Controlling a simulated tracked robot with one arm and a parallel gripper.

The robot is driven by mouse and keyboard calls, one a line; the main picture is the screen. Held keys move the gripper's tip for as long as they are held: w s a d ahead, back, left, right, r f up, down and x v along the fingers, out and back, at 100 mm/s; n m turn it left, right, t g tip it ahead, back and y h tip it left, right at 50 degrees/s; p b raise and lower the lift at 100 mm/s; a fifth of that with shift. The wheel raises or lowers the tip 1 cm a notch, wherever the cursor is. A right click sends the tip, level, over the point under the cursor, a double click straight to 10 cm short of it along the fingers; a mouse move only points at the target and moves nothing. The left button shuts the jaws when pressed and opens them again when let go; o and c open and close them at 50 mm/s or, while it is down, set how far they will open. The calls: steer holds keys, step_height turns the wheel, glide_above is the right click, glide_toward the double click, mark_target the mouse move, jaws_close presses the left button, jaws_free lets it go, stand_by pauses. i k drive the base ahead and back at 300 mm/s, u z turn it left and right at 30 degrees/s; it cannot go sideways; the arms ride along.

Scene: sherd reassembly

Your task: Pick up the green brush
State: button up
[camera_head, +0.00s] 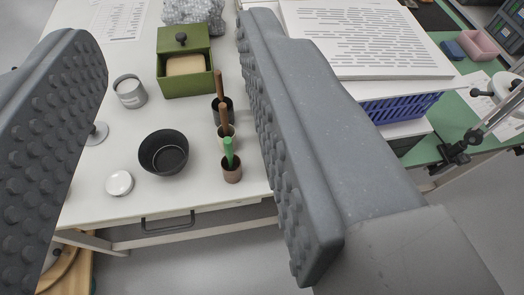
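The green brush (229,152) stands upright in a small brown cup (232,173) near the front edge of the white table. Only its green handle shows above the cup; the lower part is hidden inside. My gripper (180,265) is open, its two grey studded fingers wide apart at the left and right of the view. Nothing is between the fingers at close range. The brush shows in the gap, farther off than the fingers and close to the right finger in the picture.
Two brown-handled tools (219,88) stand in cups behind the brush. A black bowl (163,154), a white lid (119,183), a grey canister (129,91) and a green box (184,65) stand on the table. A blue basket (400,108) is at the right, beyond the right finger.

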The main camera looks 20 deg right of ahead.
mark_target(228, 142)
steer(key=z, duration=2.25)
steer(key=i, duration=0.8)
steer(key=u, duration=2.35)
